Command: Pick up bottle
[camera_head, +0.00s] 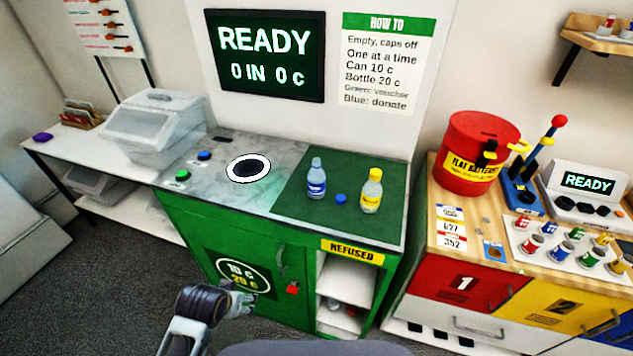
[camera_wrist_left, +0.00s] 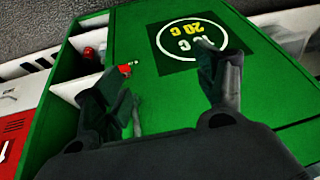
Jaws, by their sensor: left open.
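A blue-labelled clear bottle (camera_head: 316,179) stands upright on the dark green mat (camera_head: 295,205) on the counter. A yellow-labelled bottle (camera_head: 371,191) with a yellow cap stands upright to its right. A small blue cap (camera_head: 340,199) lies between them. My left gripper (camera_head: 243,300) is low in front of the green cabinet door, below the counter and well apart from both bottles. In the left wrist view my left gripper (camera_wrist_left: 172,90) has its fingers spread with nothing between them, facing the door. My right gripper is not in view.
A round intake hole (camera_head: 248,169) and green and blue buttons (camera_head: 204,155) are on the counter left of the mat. An open refused shelf (camera_head: 345,282) is below. A red bucket (camera_head: 473,150) stands on the wooden counter at right.

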